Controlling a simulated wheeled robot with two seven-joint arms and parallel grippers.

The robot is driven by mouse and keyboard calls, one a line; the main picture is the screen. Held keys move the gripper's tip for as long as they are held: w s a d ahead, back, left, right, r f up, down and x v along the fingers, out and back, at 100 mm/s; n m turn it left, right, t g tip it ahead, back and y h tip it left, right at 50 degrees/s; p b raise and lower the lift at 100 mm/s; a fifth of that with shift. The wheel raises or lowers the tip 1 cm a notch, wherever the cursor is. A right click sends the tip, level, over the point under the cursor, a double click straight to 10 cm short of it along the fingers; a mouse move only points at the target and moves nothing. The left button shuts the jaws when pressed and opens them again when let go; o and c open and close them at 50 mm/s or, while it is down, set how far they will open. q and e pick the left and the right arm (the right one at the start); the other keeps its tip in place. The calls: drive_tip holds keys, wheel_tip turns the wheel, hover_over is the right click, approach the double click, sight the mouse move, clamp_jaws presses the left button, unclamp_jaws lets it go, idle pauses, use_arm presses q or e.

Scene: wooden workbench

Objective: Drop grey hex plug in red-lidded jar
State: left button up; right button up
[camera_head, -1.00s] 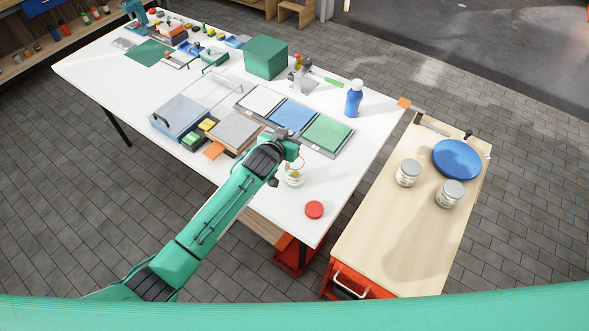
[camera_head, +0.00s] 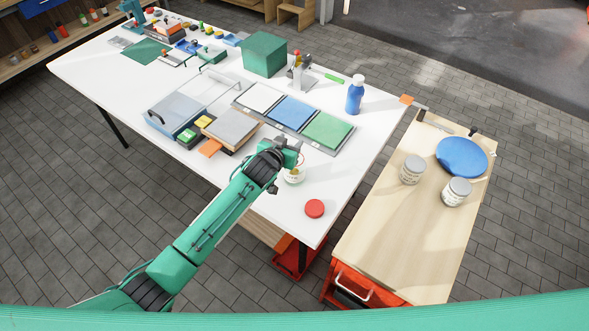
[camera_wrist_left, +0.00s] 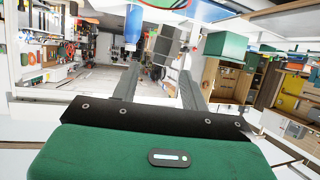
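A clear jar (camera_head: 294,175) with something yellowish in it stands near the front edge of the white table. It is partly covered by my left gripper (camera_head: 296,157), which is just above or behind it. A round red lid (camera_head: 314,208) lies flat on the table, apart from the jar. In the left wrist view my left gripper (camera_wrist_left: 159,75) has its two grey fingers spread apart. A dark grey patch shows between them, and I cannot tell if it is an object or background. I cannot make out the grey hex plug. My right gripper is not in view.
Left of the gripper is a grey-topped block (camera_head: 232,130); behind lie white, blue and green panels (camera_head: 293,110). A blue bottle (camera_head: 355,97) stands further back. The side cart holds two tins (camera_head: 412,169) and a blue disc (camera_head: 461,157). Table around the lid is clear.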

use_arm(q)
drive_tip(key=shift+o, duration=0.2)
drive_tip(key=shift+s+a+r, duration=0.1)
drive_tip(key=shift+s+a, duration=0.15)
drive_tip(key=shift+s, duration=0.3)
drive_tip(key=b+v, duration=0.3)
drive_tip(key=v, duration=0.9)
drive_tip(key=shift+s+r, duration=0.25)
drive_tip(key=shift+r, duration=0.05)
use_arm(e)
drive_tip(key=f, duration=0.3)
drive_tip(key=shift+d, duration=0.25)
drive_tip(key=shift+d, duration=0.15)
